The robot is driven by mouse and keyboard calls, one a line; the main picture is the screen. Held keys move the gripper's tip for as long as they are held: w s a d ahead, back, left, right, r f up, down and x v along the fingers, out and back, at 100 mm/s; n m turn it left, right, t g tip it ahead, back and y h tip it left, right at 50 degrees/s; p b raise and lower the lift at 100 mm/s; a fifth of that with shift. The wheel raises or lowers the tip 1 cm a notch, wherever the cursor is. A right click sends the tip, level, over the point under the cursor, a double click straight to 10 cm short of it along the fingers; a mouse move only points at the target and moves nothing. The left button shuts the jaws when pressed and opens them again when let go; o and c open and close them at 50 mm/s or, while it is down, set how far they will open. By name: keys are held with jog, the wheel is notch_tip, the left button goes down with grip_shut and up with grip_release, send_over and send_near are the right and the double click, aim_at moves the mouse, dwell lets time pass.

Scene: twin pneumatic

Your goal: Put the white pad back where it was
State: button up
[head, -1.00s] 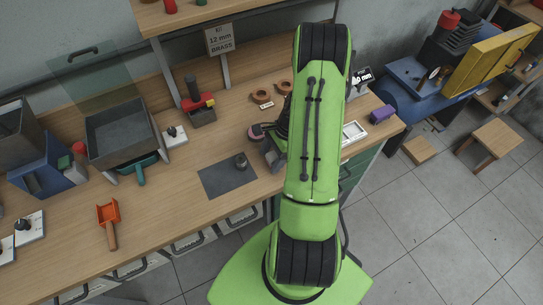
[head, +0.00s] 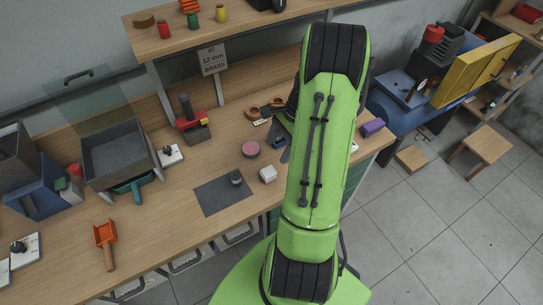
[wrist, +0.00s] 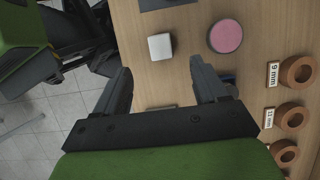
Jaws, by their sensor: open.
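The white pad (head: 268,174) is a small white block lying on the wooden bench top, right of the dark grey mat (head: 222,195) and near the front edge. In the wrist view the pad (wrist: 160,46) lies beyond my fingertips, roughly in line with the gap between them. My gripper (wrist: 160,72) is open with nothing between its fingers. In the head view my arm hides most of the gripper, which is behind the pad. A pink round disc (head: 251,149) lies beside the pad, apart from it; it also shows in the wrist view (wrist: 226,36).
A small dark metal part (head: 236,178) stands on the mat. Brown rings with size labels (wrist: 297,71) lie to the right in the wrist view. A purple block (head: 372,127) is near the bench's right end. A grey bin (head: 118,156) stands at left.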

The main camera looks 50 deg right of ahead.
jog(key=w+a+r+n+h, duration=0.2)
jog(key=a+r+n, duration=0.4)
jog(key=a+r, duration=0.25)
jog(key=s+a+r+n+t+h, duration=0.2)
jog(key=s+a+r+n+t, duration=0.2)
jog(key=s+a+r+n, duration=0.7)
jog(key=s+a+n, duration=0.1)
jog(key=a+n, duration=0.3)
jog(key=shift+r, duration=0.25)
